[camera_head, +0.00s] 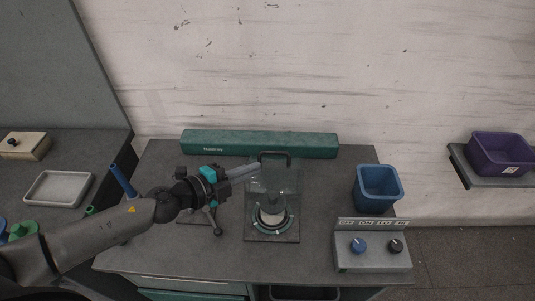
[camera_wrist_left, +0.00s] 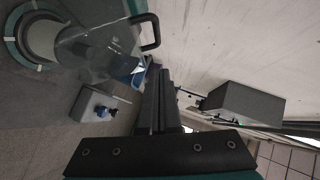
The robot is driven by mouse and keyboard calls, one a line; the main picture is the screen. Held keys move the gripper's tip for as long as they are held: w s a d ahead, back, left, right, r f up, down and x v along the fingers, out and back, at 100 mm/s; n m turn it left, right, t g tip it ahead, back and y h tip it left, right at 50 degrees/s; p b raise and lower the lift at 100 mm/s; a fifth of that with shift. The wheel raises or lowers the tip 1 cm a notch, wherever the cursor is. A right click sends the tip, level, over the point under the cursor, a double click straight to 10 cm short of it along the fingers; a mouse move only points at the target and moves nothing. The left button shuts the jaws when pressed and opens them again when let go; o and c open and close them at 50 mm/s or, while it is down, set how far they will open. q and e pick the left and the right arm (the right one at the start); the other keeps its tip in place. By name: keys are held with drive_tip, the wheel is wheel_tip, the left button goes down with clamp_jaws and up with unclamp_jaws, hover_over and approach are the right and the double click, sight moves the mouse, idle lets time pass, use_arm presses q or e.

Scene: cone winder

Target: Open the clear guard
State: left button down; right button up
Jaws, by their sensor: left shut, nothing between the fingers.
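The clear guard (camera_head: 287,180) is a see-through box with a black handle (camera_head: 274,154) at its top back edge. In the left wrist view the shut fingers (camera_wrist_left: 163,74) are in the middle, with the guard (camera_wrist_left: 95,50) and handle (camera_wrist_left: 150,32) at upper left. My right gripper is out of view.
A long green box (camera_head: 260,144) lies along the back of the table. A blue bin (camera_head: 377,188) and a control box (camera_head: 372,259) with two knobs stand at right. A lever with dark ball ends (camera_head: 213,220) is under my gripper. The table's front left is clear.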

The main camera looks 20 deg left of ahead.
sight(277, 152)
use_arm(q)
drive_tip(key=x, duration=0.5)
drive_tip(key=w, duration=0.1)
drive_tip(key=w+f+b, duration=0.1)
drive_tip(key=shift+w+a+f, duration=0.2)
drive_tip(key=shift+w+f, duration=0.1)
drive_tip(key=shift+w, duration=0.1)
drive_tip(key=shift+w+a+f+b, duration=0.1)
drive_tip(key=shift+w+a+b, duration=0.05)
drive_tip(key=shift+w+b, duration=0.3)
drive_tip(key=shift+a, duration=0.15)
